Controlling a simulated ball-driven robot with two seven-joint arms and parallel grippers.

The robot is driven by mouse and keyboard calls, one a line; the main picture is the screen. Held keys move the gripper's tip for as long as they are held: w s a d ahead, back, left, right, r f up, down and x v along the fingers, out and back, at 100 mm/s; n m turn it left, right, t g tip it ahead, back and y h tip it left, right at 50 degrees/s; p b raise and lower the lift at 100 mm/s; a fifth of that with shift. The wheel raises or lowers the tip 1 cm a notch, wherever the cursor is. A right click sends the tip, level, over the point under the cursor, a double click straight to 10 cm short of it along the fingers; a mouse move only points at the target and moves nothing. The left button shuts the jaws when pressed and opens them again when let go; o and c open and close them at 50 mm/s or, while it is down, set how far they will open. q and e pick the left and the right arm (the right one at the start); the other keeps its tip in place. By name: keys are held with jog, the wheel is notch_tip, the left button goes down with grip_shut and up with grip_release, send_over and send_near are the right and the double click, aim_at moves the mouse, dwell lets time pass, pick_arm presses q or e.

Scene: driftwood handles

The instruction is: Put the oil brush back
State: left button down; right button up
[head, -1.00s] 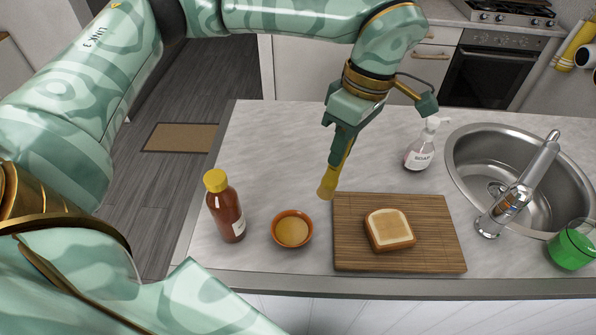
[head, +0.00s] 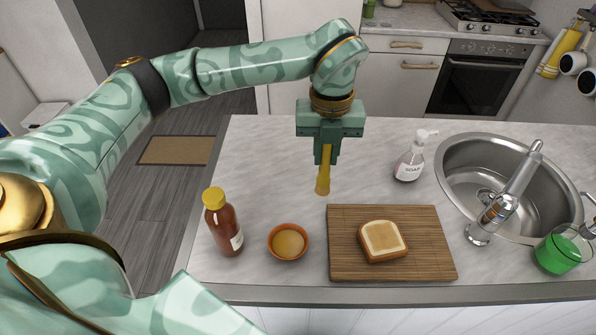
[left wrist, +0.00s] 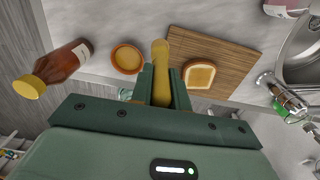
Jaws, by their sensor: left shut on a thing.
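My left gripper (head: 326,158) is shut on the yellow oil brush (head: 323,182) and holds it upright, bristle end down, above the counter behind the board and bowl. The brush also shows in the left wrist view (left wrist: 160,58), between the fingers of the gripper (left wrist: 161,85). A small orange-brown bowl (head: 272,254) with yellowish contents stands on the counter, nearer than the brush and to its left. A slice of bread (head: 383,240) lies on a wooden board (head: 434,257) at the bowl's right. My right gripper is not in view.
A brown bottle with a yellow cap (head: 226,229) stands left of the bowl. A soap bottle (head: 410,164) stands behind the board. The sink (head: 463,180), its faucet (head: 497,205) and a glass of green liquid (head: 557,251) are at the right. The counter's back left is clear.

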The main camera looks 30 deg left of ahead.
pick_arm(q)
jog(key=w+a+f, duration=0.3)
jog(key=a+f, duration=0.5)
jog(key=f, duration=0.2)
jog(key=shift+f, duration=0.3)
jog(key=c, duration=1.3)
grip_release()
jog(key=shift+f, duration=0.1)
jog(key=shift+c, duration=0.2)
notch_tip(320, 180, up, 12)
jog(key=shift+a, duration=0.1)
